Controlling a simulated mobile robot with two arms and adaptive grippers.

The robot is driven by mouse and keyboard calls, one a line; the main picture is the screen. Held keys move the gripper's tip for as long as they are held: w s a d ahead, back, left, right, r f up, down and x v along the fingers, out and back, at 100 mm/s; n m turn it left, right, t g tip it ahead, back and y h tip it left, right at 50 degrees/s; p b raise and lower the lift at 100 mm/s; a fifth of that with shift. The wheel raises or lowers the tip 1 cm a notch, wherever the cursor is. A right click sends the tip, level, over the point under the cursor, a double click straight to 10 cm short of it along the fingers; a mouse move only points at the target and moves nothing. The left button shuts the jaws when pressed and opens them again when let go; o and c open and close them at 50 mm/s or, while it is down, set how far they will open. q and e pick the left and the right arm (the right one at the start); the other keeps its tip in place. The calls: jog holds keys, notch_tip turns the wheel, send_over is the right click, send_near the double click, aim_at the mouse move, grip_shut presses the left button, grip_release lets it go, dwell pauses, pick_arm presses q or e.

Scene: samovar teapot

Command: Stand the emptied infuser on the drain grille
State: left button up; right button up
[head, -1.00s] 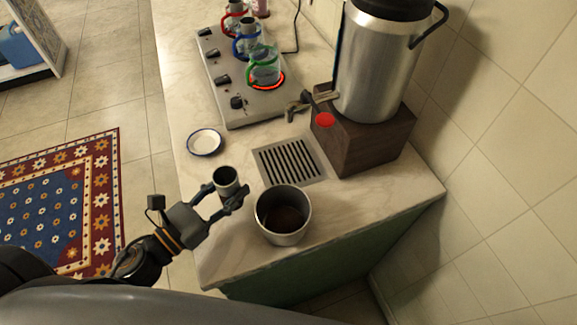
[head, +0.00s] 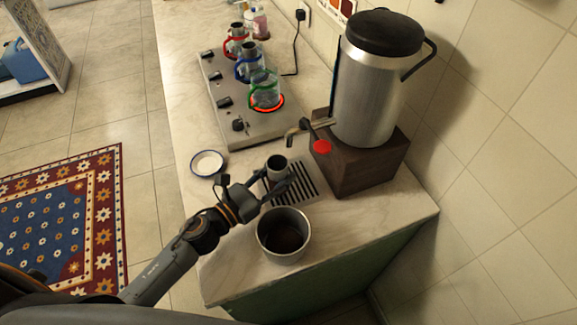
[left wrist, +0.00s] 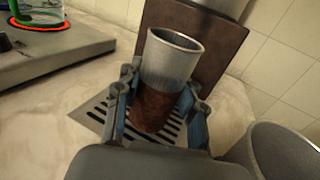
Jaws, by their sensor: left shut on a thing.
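The infuser (head: 276,164) is a small grey metal cup, held upright in my left gripper (head: 273,182). In the left wrist view the infuser (left wrist: 168,80) stands between the two fingers (left wrist: 158,105), grey above and brown below. My left gripper is shut on it. The infuser is over the left part of the drain grille (head: 306,184), a slotted metal plate set in the counter. The grille also shows beneath it in the left wrist view (left wrist: 92,112). I cannot tell whether its base touches the grille. My right gripper is not in view.
A metal pot (head: 283,238) with dark contents stands just in front of the grille. The samovar (head: 365,90) on its wooden block (head: 368,165) is behind right, its tap (head: 305,128) reaching left. A saucer (head: 208,163) lies left. A hot plate (head: 238,110) holds several glasses.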

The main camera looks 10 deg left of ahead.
pick_arm(q)
jog(key=x, duration=0.1)
jog(key=p+x, duration=0.1)
jog(key=x, duration=0.1)
jog(key=shift+r, duration=0.25)
jog(key=shift+w+d+f, duration=0.15)
jog(key=shift+w+f, duration=0.1)
jog(key=shift+f, duration=0.7)
jog(key=shift+s, duration=0.1)
jog(key=shift+f, duration=0.1)
jog(key=o, duration=1.2)
jog(key=shift+c, duration=0.2)
